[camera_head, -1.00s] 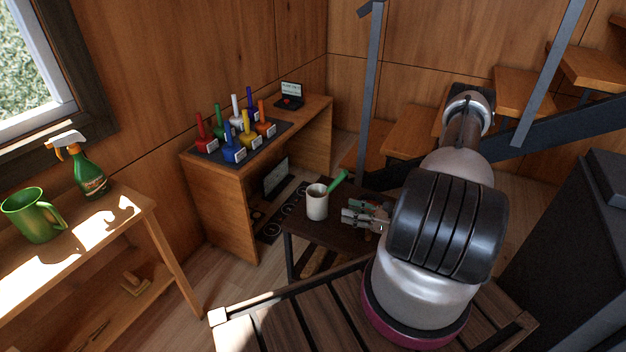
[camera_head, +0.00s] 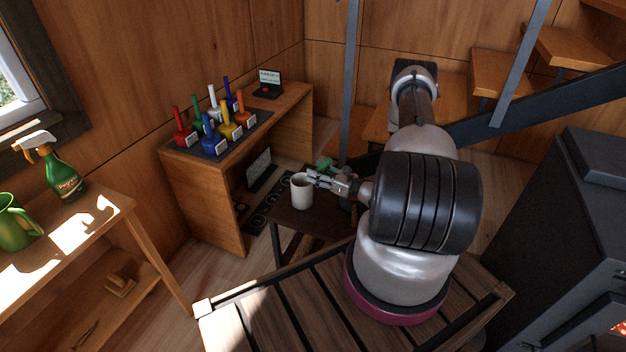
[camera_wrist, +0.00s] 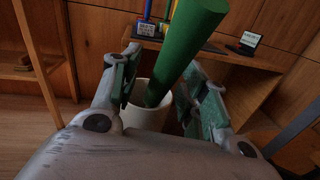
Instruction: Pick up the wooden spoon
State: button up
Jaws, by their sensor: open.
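A thick green handle (camera_wrist: 185,50) stands tilted in a white mug (camera_wrist: 146,117); no wood shows on it, and its lower end is hidden inside the mug. I cannot tell if it is the spoon's handle. In the head view the mug (camera_head: 301,191) is on a low dark table, and the green handle (camera_head: 324,164) shows just behind my gripper. My gripper (camera_wrist: 160,78) is open, with one finger on each side of the handle. In the head view my gripper (camera_head: 316,178) is at the mug's right rim; contact cannot be told.
The small dark table (camera_head: 296,222) stands beside a wooden desk (camera_head: 205,200) with several coloured-handled items on a dark mat (camera_head: 262,120). A metal post (camera_head: 351,80) rises behind the table. A left bench (camera_head: 112,204) holds a green spray bottle (camera_head: 63,176) and jug (camera_head: 14,228).

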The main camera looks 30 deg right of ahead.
grip_shut()
